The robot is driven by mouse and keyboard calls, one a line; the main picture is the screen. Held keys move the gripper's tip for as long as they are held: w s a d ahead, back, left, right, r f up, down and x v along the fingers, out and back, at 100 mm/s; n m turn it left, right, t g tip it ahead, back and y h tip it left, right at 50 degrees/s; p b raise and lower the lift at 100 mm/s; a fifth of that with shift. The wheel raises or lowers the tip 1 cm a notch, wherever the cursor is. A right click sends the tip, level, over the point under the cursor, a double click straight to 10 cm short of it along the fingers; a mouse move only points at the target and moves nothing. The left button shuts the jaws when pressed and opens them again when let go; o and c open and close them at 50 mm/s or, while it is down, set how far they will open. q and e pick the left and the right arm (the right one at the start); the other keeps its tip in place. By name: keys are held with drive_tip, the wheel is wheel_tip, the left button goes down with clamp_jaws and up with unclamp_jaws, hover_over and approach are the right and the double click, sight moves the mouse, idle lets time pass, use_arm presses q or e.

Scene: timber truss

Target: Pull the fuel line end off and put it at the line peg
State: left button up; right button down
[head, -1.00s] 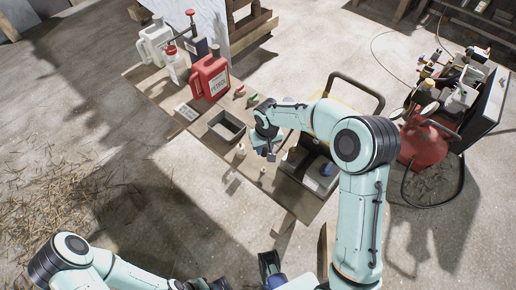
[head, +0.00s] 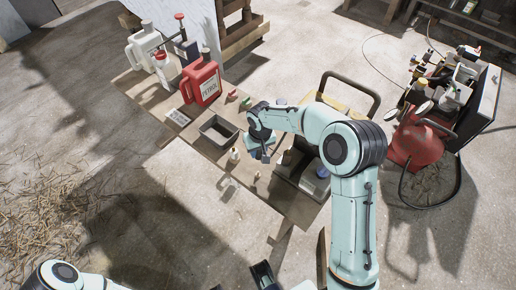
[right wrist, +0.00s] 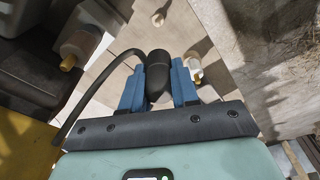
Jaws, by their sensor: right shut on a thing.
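My right gripper (head: 264,156) is over the right part of the wooden bench, beside the dark machine. In the right wrist view its blue fingers (right wrist: 158,88) are shut on the black fuel line end (right wrist: 158,70). The thin black fuel line (right wrist: 92,88) curves away from it to the lower left. A pale upright peg-like piece (right wrist: 158,18) stands beyond the fingers; I cannot tell if it is the line peg. My left gripper (head: 264,275) shows only in part at the bottom edge of the head view; its jaws are unclear.
The bench (head: 165,135) holds a red petrol can (head: 201,82), a white jug (head: 143,46), a grey tray (head: 217,131) and a small white bottle (head: 233,156). The dark machine (head: 305,172) has a black handle. A red tank (head: 410,143) stands on the floor at right.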

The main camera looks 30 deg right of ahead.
wheel_tip(320, 180, down, 9)
drive_tip(key=b, duration=0.5)
drive_tip(key=shift+r+b, duration=0.1)
drive_tip(key=shift+b, duration=0.25)
use_arm(q)
drive_tip(key=w+f+t, duration=0.1)
drive_tip(key=w+f, duration=0.2)
drive_tip(key=f, duration=0.3)
drive_tip(key=shift+w+a+t+b, duration=0.3)
drive_tip(key=shift+w+a+b, duration=0.1)
use_arm(e)
drive_tip(key=shift+f, duration=0.6)
use_arm(q)
drive_tip(key=shift+f, duration=0.2)
use_arm(e)
drive_tip(key=shift+f, duration=0.2)
